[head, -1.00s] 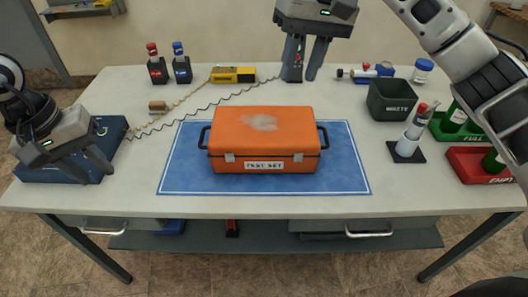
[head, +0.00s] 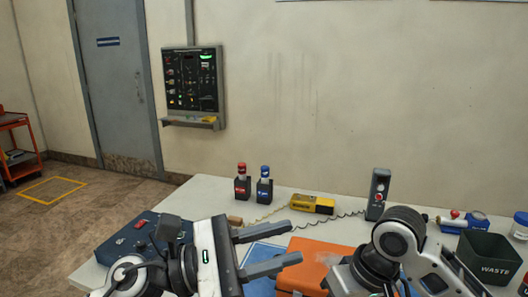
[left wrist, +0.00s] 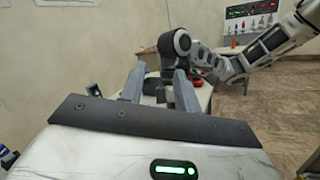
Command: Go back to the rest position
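In the head view my left gripper (head: 294,243) is at the lower middle, its two fingers apart and pointing right, with nothing between them. It is over the front left part of the table. The left wrist view also shows its spread fingers (left wrist: 158,86). My right arm (head: 398,238) is folded at the lower right of the head view, in front of the orange case (head: 318,256). Its gripper cannot be made out in either view. The case is partly hidden by both arms, and the blue mat (head: 262,253) shows only in part.
On the table (head: 215,190) stand a blue box (head: 125,240), red-capped (head: 242,185) and blue-capped (head: 264,187) bottles, a yellow device (head: 312,204), an upright grey device (head: 378,195) and a WASTE bin (head: 488,258). A panel (head: 192,82) hangs on the wall.

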